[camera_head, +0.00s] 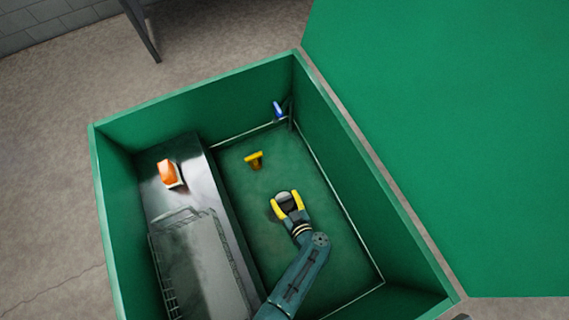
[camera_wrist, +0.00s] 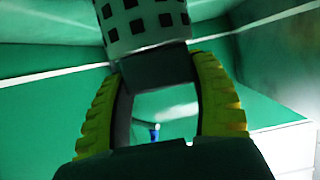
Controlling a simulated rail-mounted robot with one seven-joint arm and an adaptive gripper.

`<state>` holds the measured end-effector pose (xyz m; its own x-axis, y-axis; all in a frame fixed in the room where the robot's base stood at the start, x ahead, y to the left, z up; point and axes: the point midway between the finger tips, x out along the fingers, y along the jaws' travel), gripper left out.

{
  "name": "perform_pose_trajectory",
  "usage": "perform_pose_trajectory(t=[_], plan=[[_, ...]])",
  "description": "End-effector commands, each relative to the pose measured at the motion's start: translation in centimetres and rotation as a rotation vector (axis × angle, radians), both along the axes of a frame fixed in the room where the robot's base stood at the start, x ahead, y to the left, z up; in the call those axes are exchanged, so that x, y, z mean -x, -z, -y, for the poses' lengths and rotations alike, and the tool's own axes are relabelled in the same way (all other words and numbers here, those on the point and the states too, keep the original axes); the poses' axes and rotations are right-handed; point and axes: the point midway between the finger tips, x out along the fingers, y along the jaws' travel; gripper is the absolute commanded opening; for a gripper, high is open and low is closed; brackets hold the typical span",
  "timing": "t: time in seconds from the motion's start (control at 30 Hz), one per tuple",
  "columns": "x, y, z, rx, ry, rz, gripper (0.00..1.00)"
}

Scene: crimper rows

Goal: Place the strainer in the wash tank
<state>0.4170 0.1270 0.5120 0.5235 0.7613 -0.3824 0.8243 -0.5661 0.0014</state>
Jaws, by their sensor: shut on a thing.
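My gripper (camera_head: 286,202) has yellow fingers and is inside a large green-walled enclosure, above its green floor. It is shut on the strainer (camera_head: 284,196), seen from above as a small grey round top. In the wrist view the strainer (camera_wrist: 145,22) is a pale cylinder with rows of dark square holes. The fingers (camera_wrist: 157,70) close on a dark grey block at its lower end. A grey metal unit (camera_head: 222,208) with a recessed basin-like part stands left of my gripper. I cannot tell whether this unit or the green enclosure (camera_head: 190,96) is the wash tank.
An orange and white object (camera_head: 168,174) sits on the metal unit's far end. A yellow T-shaped object (camera_head: 254,160) stands beyond my gripper. A blue object (camera_head: 278,110) is at the far corner. The floor right of my gripper is clear. A large green surface (camera_head: 450,130) lies outside.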

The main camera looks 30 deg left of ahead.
Motion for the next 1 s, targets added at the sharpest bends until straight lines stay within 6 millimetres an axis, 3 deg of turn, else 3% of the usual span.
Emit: perform_pose_trajectory(t=[0.13,0.17,0.27,0.63,0.83,1.0], plan=[[-0.1,0.4,0.0,0.0,-0.001,0.002,0.22],[0.0,0.3,0.0,0.001,0.0,0.001,0.69],[0.0,0.2,0.0,0.0,-0.001,0.0,0.88],[0.0,-0.4,0.0,-0.001,0.0,-0.001,0.89],[1.9,-1.7,2.9,0.0,0.005,-0.002,0.89],[2.9,-2.2,4.1,-0.001,0.002,-0.001,0.89]])
